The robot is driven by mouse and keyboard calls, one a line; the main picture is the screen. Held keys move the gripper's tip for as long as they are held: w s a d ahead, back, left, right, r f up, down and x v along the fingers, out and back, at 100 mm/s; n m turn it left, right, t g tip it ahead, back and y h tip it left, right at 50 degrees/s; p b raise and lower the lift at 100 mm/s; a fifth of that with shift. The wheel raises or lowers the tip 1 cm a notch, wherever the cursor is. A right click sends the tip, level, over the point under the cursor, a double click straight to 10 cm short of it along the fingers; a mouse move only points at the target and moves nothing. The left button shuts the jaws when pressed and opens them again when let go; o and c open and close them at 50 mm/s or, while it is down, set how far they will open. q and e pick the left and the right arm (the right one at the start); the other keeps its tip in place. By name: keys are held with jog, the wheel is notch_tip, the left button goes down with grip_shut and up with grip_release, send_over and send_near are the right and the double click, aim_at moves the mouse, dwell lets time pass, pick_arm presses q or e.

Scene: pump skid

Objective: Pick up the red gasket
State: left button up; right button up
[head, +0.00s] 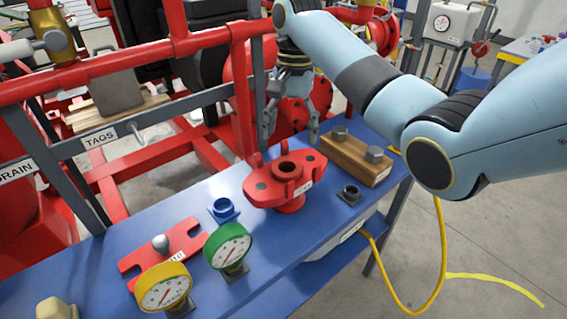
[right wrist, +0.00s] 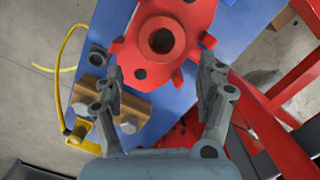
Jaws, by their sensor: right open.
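A red flange-shaped piece (head: 262,187) with a round centre hole stands on the blue bench. It carries a small white label; the right wrist view shows it at the top (right wrist: 185,18), with red tabs sticking out around it. I cannot tell whether the red gasket is this piece or a layer on it. My right gripper (head: 292,138) is open and empty, pointing down just behind the red piece. In the right wrist view its fingertips (right wrist: 163,70) are spread, with the red piece beyond them. My left gripper is not in view.
The blue bench (head: 110,247) holds a wooden block with bolts (head: 350,158), a dark socket (head: 350,194), a blue ring fitting (head: 223,210), green (head: 228,246) and yellow (head: 163,288) gauges, and a red slotted plate (head: 183,243). Red pipes and a grey rail (head: 190,101) run behind.

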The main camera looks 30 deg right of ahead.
aim_at(287, 166)
notch_tip(287, 166, down, 2)
jog(key=shift+a+f, duration=0.15)
jog(key=shift+f, duration=0.35)
jog(key=f, duration=0.3)
jog(key=a+f+p, duration=0.1)
jog(key=shift+s+f, duration=0.15)
jog(key=shift+s, duration=0.15)
jog(key=shift+f, duration=0.2)
jog(key=shift+c, duration=2.1)
jog(key=c, duration=0.4)
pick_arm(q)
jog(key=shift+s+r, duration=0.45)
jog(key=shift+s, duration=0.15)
pick_arm(e)
jog(key=shift+c, duration=0.2)
